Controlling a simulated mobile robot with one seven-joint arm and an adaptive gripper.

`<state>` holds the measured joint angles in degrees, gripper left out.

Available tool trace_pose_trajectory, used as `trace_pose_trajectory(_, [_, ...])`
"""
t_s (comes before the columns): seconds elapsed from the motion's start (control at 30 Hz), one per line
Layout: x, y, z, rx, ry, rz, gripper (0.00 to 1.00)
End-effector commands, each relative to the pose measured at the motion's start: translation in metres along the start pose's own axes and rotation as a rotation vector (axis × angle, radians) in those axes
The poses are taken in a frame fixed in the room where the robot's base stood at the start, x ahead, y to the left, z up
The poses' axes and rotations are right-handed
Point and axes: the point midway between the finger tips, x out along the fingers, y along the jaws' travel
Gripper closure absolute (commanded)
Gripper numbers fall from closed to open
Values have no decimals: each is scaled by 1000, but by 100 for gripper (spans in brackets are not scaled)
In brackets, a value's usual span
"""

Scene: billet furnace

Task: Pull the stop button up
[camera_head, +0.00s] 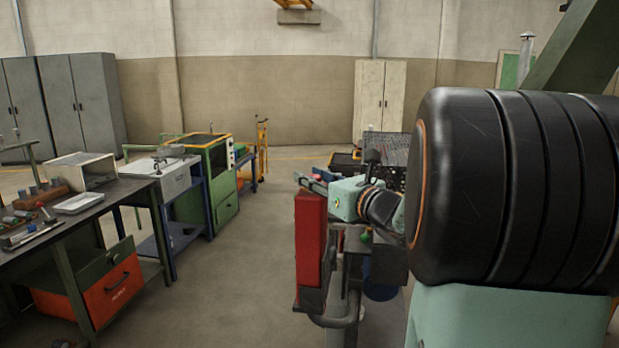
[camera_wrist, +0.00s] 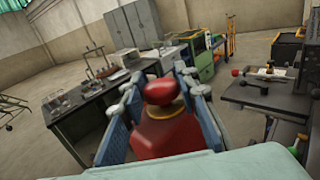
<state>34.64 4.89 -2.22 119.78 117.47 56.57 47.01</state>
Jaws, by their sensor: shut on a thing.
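The stop button (camera_wrist: 162,91) is a red mushroom head with a yellow ring (camera_wrist: 166,110) beneath it. It sits on a red housing (camera_wrist: 165,138), which also shows in the head view as a tall red box (camera_head: 309,240). In the wrist view my gripper (camera_wrist: 160,82) has its two blue-grey fingers on either side of the button, shut on it. In the head view my gripper (camera_head: 315,183) is at the top of the red box, and the button itself cannot be made out there.
A workbench (camera_head: 85,215) with tools and an orange drawer (camera_head: 110,290) stands at left. A green machine (camera_head: 213,180) stands behind it. Another cluttered bench (camera_wrist: 265,97) is at right in the wrist view. The floor between the left bench and the red box is clear.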

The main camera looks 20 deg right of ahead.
Motion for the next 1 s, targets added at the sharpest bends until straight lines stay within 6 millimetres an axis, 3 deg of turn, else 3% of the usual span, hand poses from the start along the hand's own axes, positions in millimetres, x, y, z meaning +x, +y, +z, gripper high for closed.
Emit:
trace_pose_trajectory(0.63, [0, 0, 15, -2, -3, 0, 100])
trace_pose_trajectory(0.67, [0, 0, 15, -2, -4, 0, 70])
trace_pose_trajectory(0.7, [0, 0, 15, -2, -4, 1, 65])
trace_pose_trajectory(0.8, [0, 0, 14, -1, -2, 0, 54])
trace_pose_trajectory(1.0, [0, 0, 13, -1, -1, 0, 54])
